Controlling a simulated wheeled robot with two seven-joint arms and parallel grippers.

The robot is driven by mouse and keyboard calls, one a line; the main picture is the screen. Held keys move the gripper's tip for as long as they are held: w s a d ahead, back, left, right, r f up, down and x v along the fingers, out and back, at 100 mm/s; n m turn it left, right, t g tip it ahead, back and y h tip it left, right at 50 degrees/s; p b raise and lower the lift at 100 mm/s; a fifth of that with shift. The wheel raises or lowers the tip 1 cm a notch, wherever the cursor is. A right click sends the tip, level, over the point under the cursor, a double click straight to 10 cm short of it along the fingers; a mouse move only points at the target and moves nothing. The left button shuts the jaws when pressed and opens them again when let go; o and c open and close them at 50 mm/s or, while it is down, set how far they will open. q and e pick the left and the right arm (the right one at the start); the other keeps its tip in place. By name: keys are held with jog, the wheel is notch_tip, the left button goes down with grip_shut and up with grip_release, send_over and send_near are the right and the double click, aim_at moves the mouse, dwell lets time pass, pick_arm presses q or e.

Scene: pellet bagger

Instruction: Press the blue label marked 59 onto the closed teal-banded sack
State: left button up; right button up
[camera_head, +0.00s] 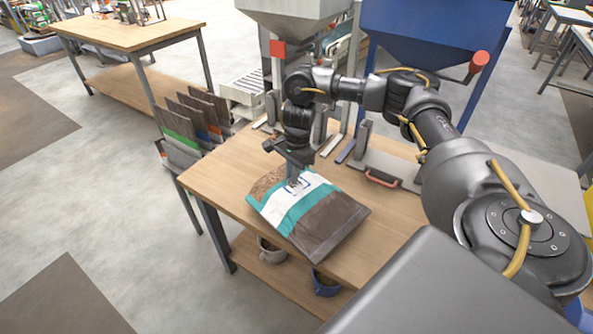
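The teal-banded sack (328,217) lies on the wooden table, brown with teal and white bands and a mottled patch at its upper left end. My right gripper (295,179) points down onto the sack's white band, its tips at or just above the surface. Small dark blue marks (321,187) show on the white band beside the fingertips. The gripper partly hides them, and I cannot read a 59. The fingers are too small to tell whether they are open or shut. My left gripper is out of view.
A wooden table (225,168) carries the sack. Behind it stand a grey hopper (290,18) and a blue hopper (420,35). Several sacks stand in a rack (185,150) at the left.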

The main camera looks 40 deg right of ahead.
jog(key=o, duration=0.4)
jog(key=r, duration=0.3)
jog(key=d+r, duration=0.1)
jog(key=r, duration=0.3)
jog(key=r+p, duration=0.1)
jog(key=r, duration=0.2)
jog(key=shift+d+r, duration=0.3)
